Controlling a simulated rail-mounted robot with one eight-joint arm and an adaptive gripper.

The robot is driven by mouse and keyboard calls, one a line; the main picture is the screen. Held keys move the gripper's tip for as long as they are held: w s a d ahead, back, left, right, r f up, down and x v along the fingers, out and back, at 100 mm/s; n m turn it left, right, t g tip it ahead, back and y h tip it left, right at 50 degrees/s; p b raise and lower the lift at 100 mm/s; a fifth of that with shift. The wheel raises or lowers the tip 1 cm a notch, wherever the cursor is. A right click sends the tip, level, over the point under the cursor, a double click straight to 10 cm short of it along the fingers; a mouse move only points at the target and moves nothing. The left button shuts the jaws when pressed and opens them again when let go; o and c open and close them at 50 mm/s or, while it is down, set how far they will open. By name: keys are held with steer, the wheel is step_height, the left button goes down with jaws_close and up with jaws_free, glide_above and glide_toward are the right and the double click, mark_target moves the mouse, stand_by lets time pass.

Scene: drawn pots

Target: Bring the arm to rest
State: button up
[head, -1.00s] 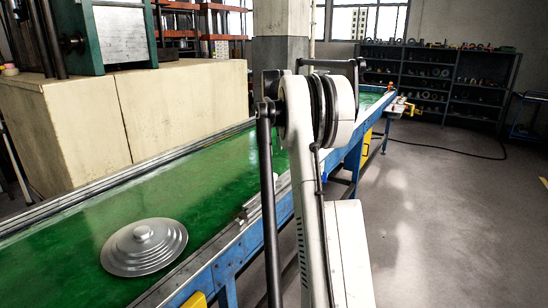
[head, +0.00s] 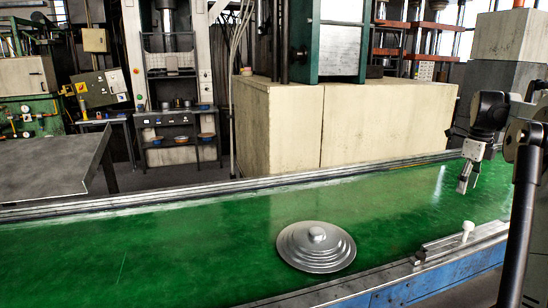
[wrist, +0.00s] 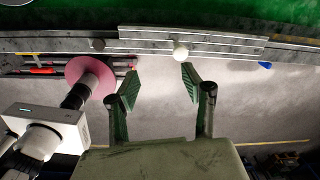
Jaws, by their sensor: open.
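My gripper (head: 468,178) is at the right of the head view, above the green conveyor belt. In the wrist view my gripper (wrist: 160,80) has its two fingers spread apart with nothing between them. A round grey stepped metal lid (head: 316,250) with a knob lies on the belt, left of and apart from my gripper. A sliver of a round grey edge, likely the lid, shows at the top left of the wrist view.
The green conveyor belt (head: 130,245) has a near metal rail bearing a small white knob (head: 468,228), also seen in the wrist view (wrist: 180,53). Pale blocks (head: 385,120) stand behind the belt. A grey table (head: 50,165) stands at the left. Grey floor (wrist: 240,110) lies below the gripper.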

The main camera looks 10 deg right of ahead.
steer(key=s+a+r+n+t+h, duration=0.1)
steer(key=s+a+r+n+t, duration=0.15)
steer(key=a+n, duration=0.8)
steer(key=s+a+r+n+t, duration=0.15)
steer(key=s+a+n, duration=0.25)
steer(key=a, duration=1.4)
steer(key=s+a+f+n+t, duration=0.1)
steer(key=s+a+f+n, duration=0.3)
steer(key=s+a+n, duration=0.1)
steer(key=s+a+f+n+t+y, duration=0.1)
steer(key=s+a+f+n, duration=0.2)
steer(key=s+a+n, duration=0.3)
steer(key=s+a+f+n, duration=0.4)
steer(key=s+a+n, duration=0.2)
steer(key=s+a, duration=0.2)
steer(key=shift+s+a+f+t, duration=0.15)
steer(key=shift+a+f+t, duration=0.25)
steer(key=shift+a, duration=0.75)
